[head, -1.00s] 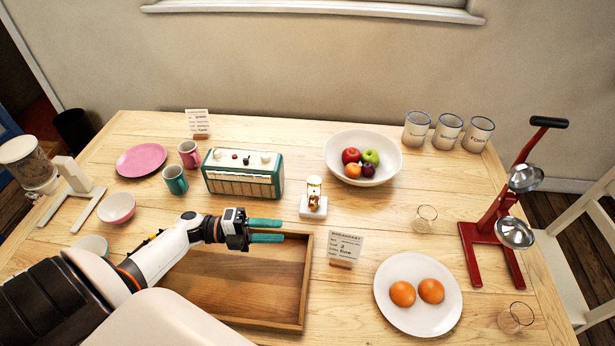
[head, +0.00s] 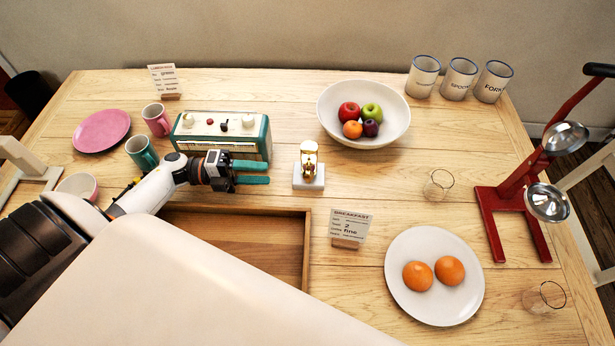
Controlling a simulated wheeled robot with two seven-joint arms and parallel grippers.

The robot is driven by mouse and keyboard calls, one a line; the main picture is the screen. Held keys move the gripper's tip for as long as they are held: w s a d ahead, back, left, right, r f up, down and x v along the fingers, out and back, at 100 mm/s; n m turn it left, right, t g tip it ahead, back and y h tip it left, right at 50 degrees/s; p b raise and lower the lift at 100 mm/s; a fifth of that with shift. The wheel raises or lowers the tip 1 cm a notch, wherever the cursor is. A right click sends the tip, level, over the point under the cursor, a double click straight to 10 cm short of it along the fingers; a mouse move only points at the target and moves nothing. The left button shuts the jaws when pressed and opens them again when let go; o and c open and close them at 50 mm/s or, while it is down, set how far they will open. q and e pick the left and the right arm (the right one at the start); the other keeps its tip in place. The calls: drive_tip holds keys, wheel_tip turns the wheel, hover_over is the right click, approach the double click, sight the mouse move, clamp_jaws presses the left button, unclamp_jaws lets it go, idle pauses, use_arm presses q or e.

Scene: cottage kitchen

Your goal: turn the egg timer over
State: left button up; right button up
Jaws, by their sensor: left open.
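The level of the sand is too small to tell. My right gripper is not in view.
A green radio (head: 265,137) stands behind my left gripper, and a wooden tray (head: 308,250) lies below it. A breakfast card (head: 349,226) stands front right of the timer. A fruit bowl (head: 328,113) is behind it.

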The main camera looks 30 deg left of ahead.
sight(308, 179)
use_arm(q)
drive_tip(key=shift+w+d+f, duration=0.2)
drive_tip(key=shift+w+d, duration=0.1)
drive_tip(key=shift+w, duration=0.05)
drive_tip(key=p+x, duration=0.3)
drive_tip(key=x, duration=0.7)
drive_tip(key=shift+d, duration=0.1)
drive_tip(key=shift+w+d, duration=0.2)
drive_tip(key=shift+d, duration=0.25)
